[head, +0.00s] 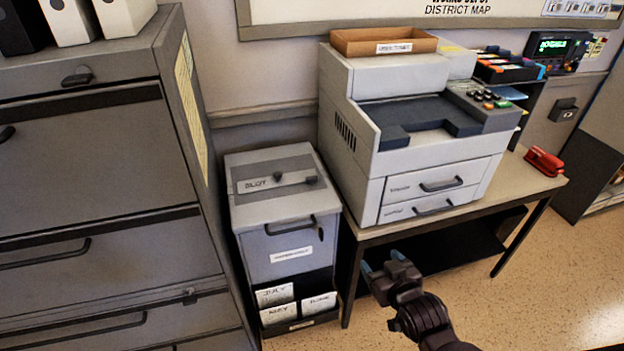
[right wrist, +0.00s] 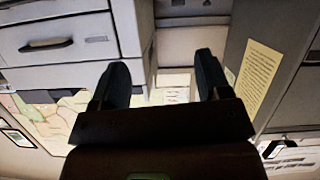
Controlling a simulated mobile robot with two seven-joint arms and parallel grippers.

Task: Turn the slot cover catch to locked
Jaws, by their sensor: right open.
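A grey bin cabinet (head: 285,255) stands between the filing cabinet and the printer table. Its sloping top has a slot strip with a label that seems to read "SLOT" (head: 258,183). A small dark knob (head: 311,180), which looks like the slot cover catch, sits at the strip's right end. I cannot tell from here whether it is at locked. My right gripper (head: 383,262) is open and empty, in front of the printer table, to the right of and lower in the picture than the catch. In the right wrist view its two fingers (right wrist: 160,78) stand apart with nothing between them. My left gripper is not in view.
A large printer (head: 420,130) stands on the table (head: 540,183) right of the bin. A tall filing cabinet (head: 100,190) rises close on the left. Cards marked with months (head: 275,295) sit in the bin's low front tray. A red stapler (head: 543,161) lies on the table.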

